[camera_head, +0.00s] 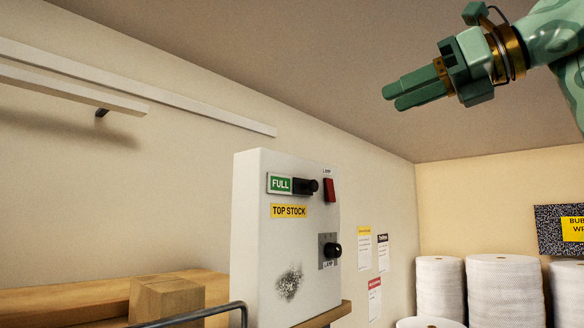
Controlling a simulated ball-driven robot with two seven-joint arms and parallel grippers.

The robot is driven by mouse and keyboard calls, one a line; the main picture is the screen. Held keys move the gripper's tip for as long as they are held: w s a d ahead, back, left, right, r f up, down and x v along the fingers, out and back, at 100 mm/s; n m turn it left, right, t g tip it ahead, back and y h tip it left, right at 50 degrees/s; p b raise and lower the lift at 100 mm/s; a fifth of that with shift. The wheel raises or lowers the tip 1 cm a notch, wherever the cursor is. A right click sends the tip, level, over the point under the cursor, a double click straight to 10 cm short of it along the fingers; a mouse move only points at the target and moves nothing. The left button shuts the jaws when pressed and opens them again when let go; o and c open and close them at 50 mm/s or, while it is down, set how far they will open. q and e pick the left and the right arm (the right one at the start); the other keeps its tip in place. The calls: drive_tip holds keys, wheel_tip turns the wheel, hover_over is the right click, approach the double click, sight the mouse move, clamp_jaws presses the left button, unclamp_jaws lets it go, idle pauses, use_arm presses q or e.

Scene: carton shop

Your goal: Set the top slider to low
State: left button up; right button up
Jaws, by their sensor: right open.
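A white control box (258,240) stands in the middle of the head view. Near its top, a black slider knob (306,186) sits at the right end of a green label reading FULL (280,184). A yellow label reading TOP STOCK (289,211) is below it. My right gripper (389,98) is up at the right, above and to the right of the box, well apart from the slider. It is open and empty, its fingers pointing left. My left gripper is out of view.
The box also carries a red switch (329,190) and a round black knob (335,249), both marked LAMP. White rolls (506,292) stand at right. Space between gripper and box looks clear.

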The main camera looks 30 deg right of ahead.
wheel_tip(320, 180, down, 4)
drive_tip(key=m+g+h, duration=0.1)
drive_tip(key=g+h, duration=0.1)
approach(315, 183)
drive_tip(key=shift+y, duration=0.3)
drive_tip(key=x, duration=0.8)
drive_tip(key=shift+w+d+f, duration=0.1)
drive_tip(key=shift+d+f, duration=0.05)
clamp_jaws()
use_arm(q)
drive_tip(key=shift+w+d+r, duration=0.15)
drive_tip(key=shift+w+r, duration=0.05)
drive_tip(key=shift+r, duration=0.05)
